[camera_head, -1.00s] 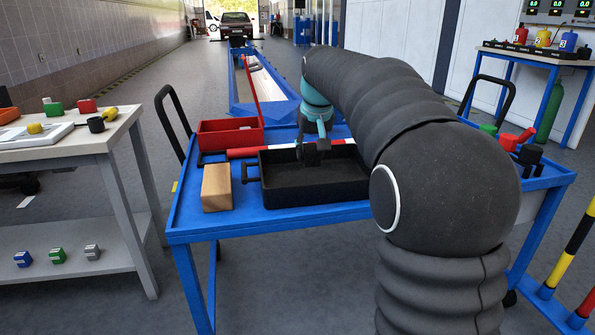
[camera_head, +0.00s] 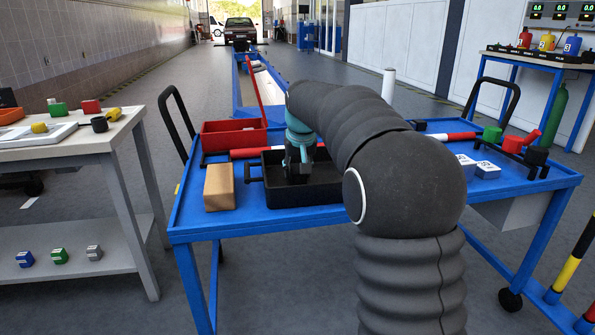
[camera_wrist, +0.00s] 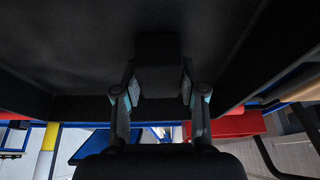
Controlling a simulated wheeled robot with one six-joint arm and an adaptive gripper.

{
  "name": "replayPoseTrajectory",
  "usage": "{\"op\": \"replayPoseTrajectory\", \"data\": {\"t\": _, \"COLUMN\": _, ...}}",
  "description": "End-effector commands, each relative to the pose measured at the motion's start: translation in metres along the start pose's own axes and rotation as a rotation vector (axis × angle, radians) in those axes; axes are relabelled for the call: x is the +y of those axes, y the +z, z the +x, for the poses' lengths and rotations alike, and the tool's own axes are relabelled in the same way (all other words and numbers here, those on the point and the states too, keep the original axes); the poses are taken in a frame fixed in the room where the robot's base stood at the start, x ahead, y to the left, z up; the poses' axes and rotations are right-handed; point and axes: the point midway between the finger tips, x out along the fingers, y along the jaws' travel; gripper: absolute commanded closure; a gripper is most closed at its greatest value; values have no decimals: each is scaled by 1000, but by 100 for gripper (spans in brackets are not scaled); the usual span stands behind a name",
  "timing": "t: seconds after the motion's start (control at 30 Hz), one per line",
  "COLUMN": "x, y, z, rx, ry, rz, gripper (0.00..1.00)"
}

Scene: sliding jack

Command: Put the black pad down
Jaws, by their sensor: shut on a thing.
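My gripper (camera_head: 299,160) points down inside the black tray (camera_head: 322,196) on the blue cart. In the wrist view my gripper (camera_wrist: 159,85) is shut on the black pad (camera_wrist: 157,62), a dark block between the two fingers. The tray's dark floor (camera_wrist: 60,35) fills much of that view behind the pad. In the head view the pad is dark against dark and hard to make out below the fingers. I cannot tell whether it touches the tray floor.
A wooden block (camera_head: 219,187) stands left of the tray and an open red box (camera_head: 234,135) behind it. A red-and-white bar (camera_head: 246,153) lies behind the tray.

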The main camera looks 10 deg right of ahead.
Motion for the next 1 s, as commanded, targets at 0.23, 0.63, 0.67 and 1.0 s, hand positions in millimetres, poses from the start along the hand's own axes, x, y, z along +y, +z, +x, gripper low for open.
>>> {"op": "replayPoseTrajectory", "data": {"t": 0.23, "x": 0, "y": 1, "z": 2, "rx": 0, "ry": 0, "rz": 0, "gripper": 47}}
{"op": "replayPoseTrajectory", "data": {"t": 0.63, "x": 0, "y": 0, "z": 0, "rx": 0, "ry": 0, "rz": 0, "gripper": 34}}
{"op": "replayPoseTrajectory", "data": {"t": 0.67, "x": 0, "y": -1, "z": -2, "rx": 0, "ry": 0, "rz": 0, "gripper": 34}}
{"op": "replayPoseTrajectory", "data": {"t": 1.0, "x": 0, "y": -2, "z": -59, "rx": 4, "ry": 0, "rz": 0, "gripper": 34}}
